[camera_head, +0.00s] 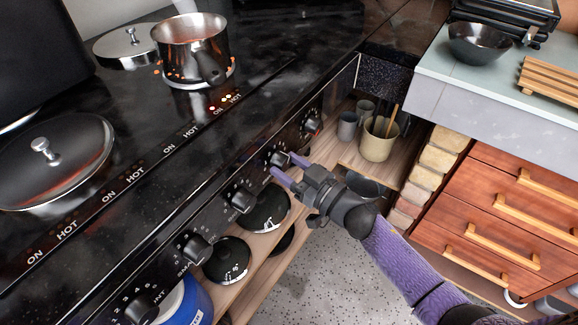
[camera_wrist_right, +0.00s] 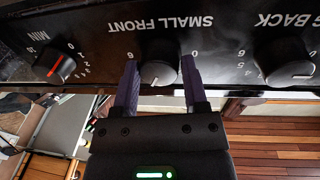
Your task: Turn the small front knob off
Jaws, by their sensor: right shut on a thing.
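The small front knob (camera_wrist_right: 158,74) is a dark round knob with a white mark, under upside-down "SMALL FRONT" lettering on the black stove panel in the wrist view. In the head view the knob (camera_head: 277,159) is partly hidden by my fingers. My right gripper (camera_wrist_right: 159,75) has one purple finger on each side of the knob and is shut on it. The gripper (camera_head: 282,164) also shows in the head view, reaching the panel from the lower right. The exact dial number is too small to read. My left gripper is not in view.
Neighbouring knobs (camera_head: 242,200) and (camera_wrist_right: 58,66) sit close along the panel. A steel pot (camera_head: 190,40) with orange bits around it stands on the cooktop, with lids nearby. Black pans (camera_head: 268,213) and cups lie on the shelf below. Wooden drawers (camera_head: 490,210) stand at right.

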